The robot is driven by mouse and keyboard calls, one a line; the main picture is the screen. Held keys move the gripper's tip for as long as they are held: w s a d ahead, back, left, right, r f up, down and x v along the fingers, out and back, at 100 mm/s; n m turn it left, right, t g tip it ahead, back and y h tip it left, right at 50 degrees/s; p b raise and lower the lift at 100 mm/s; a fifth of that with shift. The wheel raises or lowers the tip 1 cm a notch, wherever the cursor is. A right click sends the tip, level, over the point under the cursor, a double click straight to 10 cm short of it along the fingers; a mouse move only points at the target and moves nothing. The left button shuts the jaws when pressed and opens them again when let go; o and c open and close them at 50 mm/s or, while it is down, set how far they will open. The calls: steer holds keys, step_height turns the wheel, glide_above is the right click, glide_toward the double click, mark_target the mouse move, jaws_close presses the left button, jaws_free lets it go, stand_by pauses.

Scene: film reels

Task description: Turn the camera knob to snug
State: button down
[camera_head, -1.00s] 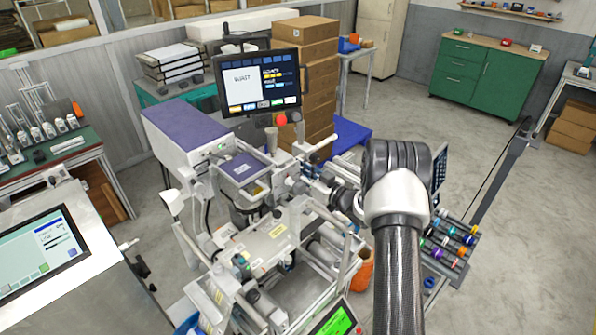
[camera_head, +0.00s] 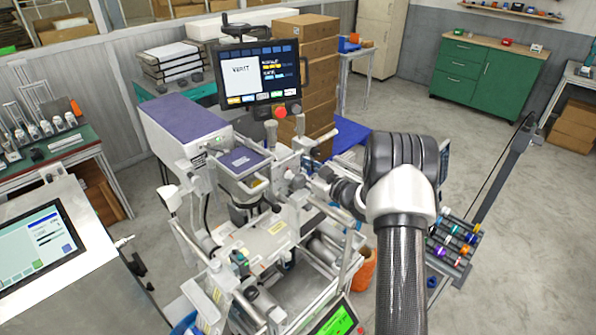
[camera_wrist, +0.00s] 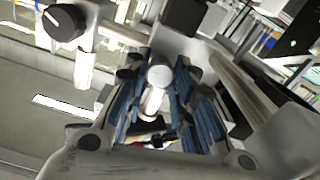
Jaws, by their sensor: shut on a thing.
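My gripper (camera_head: 318,184) reaches left from my arm to the side of the grey machine (camera_head: 270,243). In the wrist view its blue-padded fingers (camera_wrist: 160,84) stand on both sides of a pale round-ended knob (camera_wrist: 158,77) and are shut on it. A larger black knob with a white line (camera_wrist: 65,22) sits apart at the upper left of the wrist view. In the head view my gripper and the machine's fittings hide the held knob, and its turn angle cannot be told.
A monitor (camera_head: 259,72) with a red button stands behind the machine. Stacked cardboard boxes (camera_head: 305,65) are beyond it. A rack of coloured rollers (camera_head: 455,240) is right of my arm. A touchscreen console (camera_head: 40,245) stands at left. The floor (camera_head: 530,240) at right is clear.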

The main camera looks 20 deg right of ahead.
steer(key=shift+n+b, duration=2.3)
steer(key=shift+b, duration=0.4)
steer(key=c, duration=1.3)
jaws_free()
steer(key=v, duration=1.2)
steer(key=shift+r, duration=0.1)
steer(key=shift+c, duration=0.2)
